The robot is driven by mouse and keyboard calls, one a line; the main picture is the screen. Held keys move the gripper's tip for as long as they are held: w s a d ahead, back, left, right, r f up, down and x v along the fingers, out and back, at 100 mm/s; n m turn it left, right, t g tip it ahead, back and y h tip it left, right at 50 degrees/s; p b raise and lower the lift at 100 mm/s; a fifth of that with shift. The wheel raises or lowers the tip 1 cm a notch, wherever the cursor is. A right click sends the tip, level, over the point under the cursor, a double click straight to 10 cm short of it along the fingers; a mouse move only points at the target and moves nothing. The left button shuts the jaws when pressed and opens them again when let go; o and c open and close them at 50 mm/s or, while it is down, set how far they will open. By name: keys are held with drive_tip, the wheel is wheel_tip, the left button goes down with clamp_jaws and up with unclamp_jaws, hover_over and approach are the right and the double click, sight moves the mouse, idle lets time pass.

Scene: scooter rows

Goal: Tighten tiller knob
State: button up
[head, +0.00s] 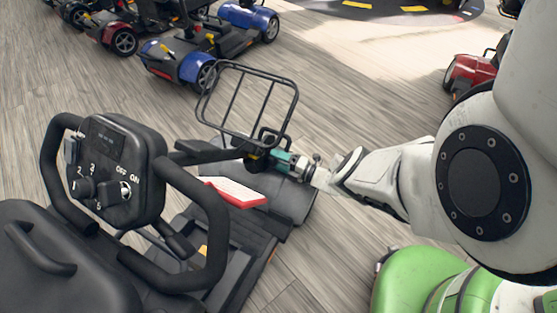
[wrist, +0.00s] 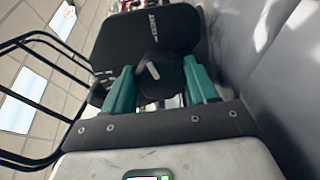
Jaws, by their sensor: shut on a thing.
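The mobility scooter's tiller has a black control console (head: 118,165) with a dial, a key switch and looped handlebars, at the left of the head view. My gripper (head: 284,161) reaches in from the right to the far side of the tiller, just below the wire basket. In the wrist view my gripper (wrist: 157,74) has its teal fingers on both sides of a dark round tiller knob (wrist: 153,70) with a pale mark, shut on it. A black panel (wrist: 145,38) with small lettering lies behind the knob. In the head view the knob is mostly hidden by the fingers and dark parts around them.
The wire basket (head: 248,105) stands close above my gripper. A red and white object (head: 237,192) lies on the scooter's deck. The black seat (head: 60,265) is at the lower left. Blue scooters (head: 180,62) and a red scooter (head: 472,72) stand beyond. Wood floor between is open.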

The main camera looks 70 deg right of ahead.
drive_tip(key=shift+f+m, duration=0.1)
drive_tip(key=shift+m, duration=1.6)
drive_tip(key=shift+s, duration=0.1)
drive_tip(key=o, duration=1.1)
drive_tip(key=shift+c, duration=0.2)
drive_tip(key=s, duration=0.3)
drive_tip(key=s+a+p, duration=0.1)
drive_tip(key=s, duration=0.3)
drive_tip(key=s+a, duration=0.1)
drive_tip(key=s, duration=0.2)
drive_tip(key=shift+s+p, duration=0.3)
drive_tip(key=shift+p, duration=0.05)
